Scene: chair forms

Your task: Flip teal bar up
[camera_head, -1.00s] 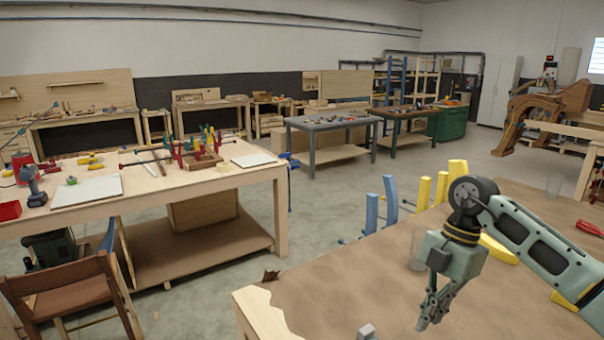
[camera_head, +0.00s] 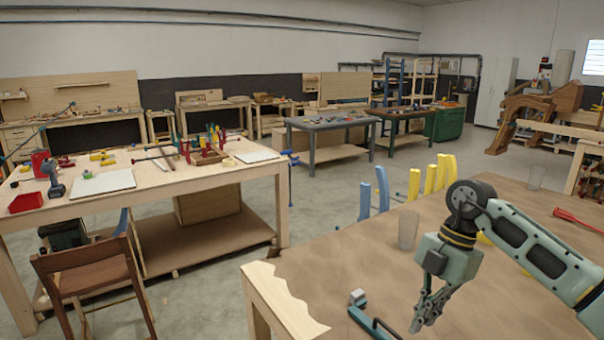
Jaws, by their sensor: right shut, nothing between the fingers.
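A teal bar (camera_head: 361,315) lies on the brown-topped table at the lower edge of the head view. It has a grey block at its upper end, and a dark, curved piece shows beside it at the bottom. The rest of it is cut off by the frame's edge. My right gripper (camera_head: 420,325) is shut and empty, pointing down above the table to the right of the bar and apart from it. My left gripper is not in view.
A wooden chair (camera_head: 88,275) is at left.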

